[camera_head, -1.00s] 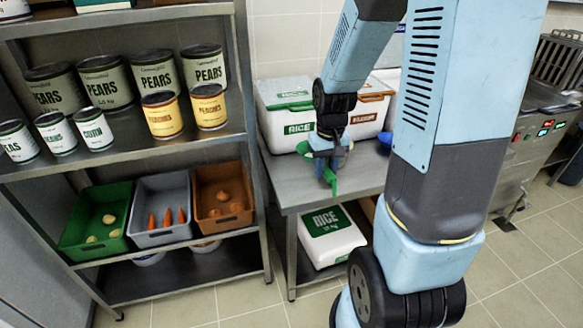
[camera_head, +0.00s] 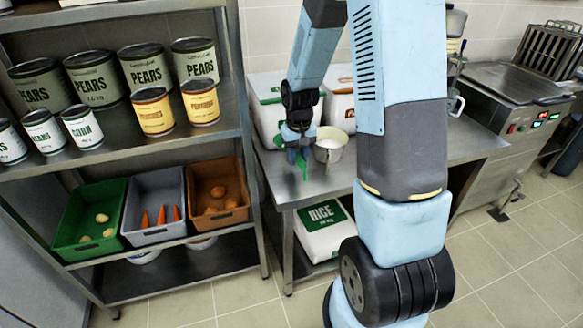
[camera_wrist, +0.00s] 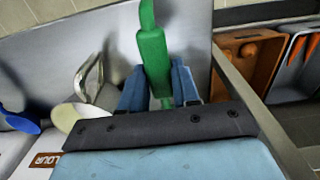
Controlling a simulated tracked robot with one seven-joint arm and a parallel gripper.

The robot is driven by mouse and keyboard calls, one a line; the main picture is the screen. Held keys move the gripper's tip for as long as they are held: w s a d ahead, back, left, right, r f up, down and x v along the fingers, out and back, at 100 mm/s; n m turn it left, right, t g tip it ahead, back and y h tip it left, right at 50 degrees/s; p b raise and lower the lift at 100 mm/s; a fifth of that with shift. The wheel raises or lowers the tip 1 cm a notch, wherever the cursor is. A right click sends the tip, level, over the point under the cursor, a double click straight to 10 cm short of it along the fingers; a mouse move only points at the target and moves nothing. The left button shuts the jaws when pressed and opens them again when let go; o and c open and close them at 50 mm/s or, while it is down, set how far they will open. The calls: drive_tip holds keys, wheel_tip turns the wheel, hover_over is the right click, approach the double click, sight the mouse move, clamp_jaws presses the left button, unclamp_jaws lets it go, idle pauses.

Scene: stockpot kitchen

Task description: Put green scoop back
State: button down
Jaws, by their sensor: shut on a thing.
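The green scoop (camera_wrist: 153,60) is between the two blue fingers of my gripper (camera_wrist: 160,90) in the wrist view. My gripper is shut on it. In the head view my gripper (camera_head: 296,152) hangs above the left part of the steel table, with the green scoop (camera_head: 302,166) pointing down from it. The white bin with a green lid (camera_head: 266,86) stands behind my gripper, partly hidden by my arm. The scoop's far end is cut off at the top of the wrist view.
A blue scoop (camera_wrist: 20,123) lies at the wrist view's left edge. Shelves with cans and a green crate (camera_head: 90,222) stand left. A rice sack (camera_head: 322,232) is under the table.

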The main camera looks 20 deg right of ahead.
drive_tip(key=shift+w+a+f, duration=0.2)
drive_tip(key=shift+w+f, duration=0.55)
drive_tip(key=shift+f, duration=0.15)
drive_tip(key=shift+w+a+f, duration=0.15)
drive_tip(key=shift+w+f, duration=0.55)
drive_tip(key=shift+f, duration=0.2)
drive_tip(key=shift+w+f, duration=0.1)
drive_tip(key=shift+f, duration=1.5)
drive_tip(key=shift+f, duration=0.15)
drive_tip(key=c, duration=0.8)
unclamp_jaws()
